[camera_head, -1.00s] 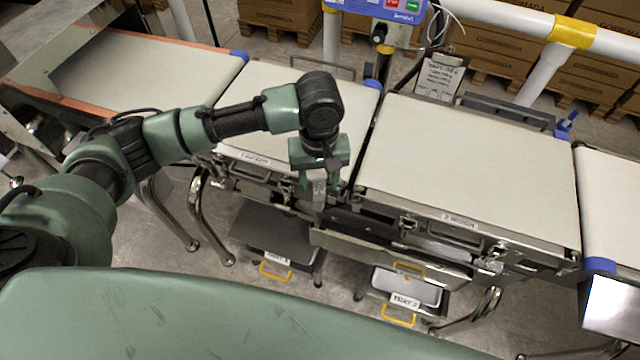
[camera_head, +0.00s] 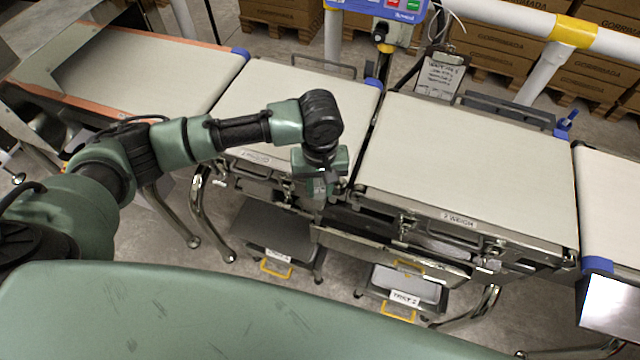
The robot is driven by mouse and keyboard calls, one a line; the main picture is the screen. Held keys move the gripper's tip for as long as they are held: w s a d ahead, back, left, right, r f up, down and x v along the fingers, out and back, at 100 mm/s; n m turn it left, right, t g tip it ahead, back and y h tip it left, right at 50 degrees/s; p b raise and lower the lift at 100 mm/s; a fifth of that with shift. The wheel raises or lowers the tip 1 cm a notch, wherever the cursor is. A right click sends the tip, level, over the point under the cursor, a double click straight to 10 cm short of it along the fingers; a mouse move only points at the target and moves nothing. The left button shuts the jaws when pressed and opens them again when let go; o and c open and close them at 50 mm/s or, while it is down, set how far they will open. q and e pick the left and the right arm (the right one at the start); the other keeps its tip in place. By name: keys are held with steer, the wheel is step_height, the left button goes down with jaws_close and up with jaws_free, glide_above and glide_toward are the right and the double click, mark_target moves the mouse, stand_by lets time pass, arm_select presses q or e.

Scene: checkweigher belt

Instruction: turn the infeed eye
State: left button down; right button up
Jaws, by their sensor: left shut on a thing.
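My left gripper (camera_head: 318,192) hangs at the front edge of the conveyor, by the gap between the first belt and the weigh belt. Its jaws are shut on a small grey part there, which I take to be the infeed eye; the fingers hide most of it and I cannot read its angle. The first belt (camera_head: 285,105) lies behind the gripper, to the left of the gap. The weigh belt (camera_head: 470,165), labelled "2 WEIGH", lies to the right. My right gripper is not in view.
Below the belts are a grey tray (camera_head: 270,228) and a second tray with a white inside (camera_head: 408,285), both with yellow handles. A control box (camera_head: 392,28) stands behind. A screen (camera_head: 612,304) is at the lower right. Belt tops are bare.

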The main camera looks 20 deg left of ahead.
arm_select(q)
steer(key=m+p, duration=0.1)
steer(key=p, duration=0.1)
steer(key=r+m+p, duration=0.1)
steer(key=m+p, duration=0.1)
steer(key=shift+s+a+p, duration=0.1)
steer(key=shift+a+p, duration=0.05)
steer(key=shift+p, duration=0.2)
steer(key=shift+a+f+m+p, duration=0.15)
steer(key=shift+f+m+p, duration=0.2)
steer(key=shift+m+p, duration=0.45)
steer(key=shift+f, duration=0.1)
steer(key=c, duration=1.2)
jaws_free()
steer(key=shift+o, duration=0.2)
steer(key=shift+r+b, duration=0.95)
steer(key=shift+r, duration=2.95)
steer(key=shift+f, duration=0.1)
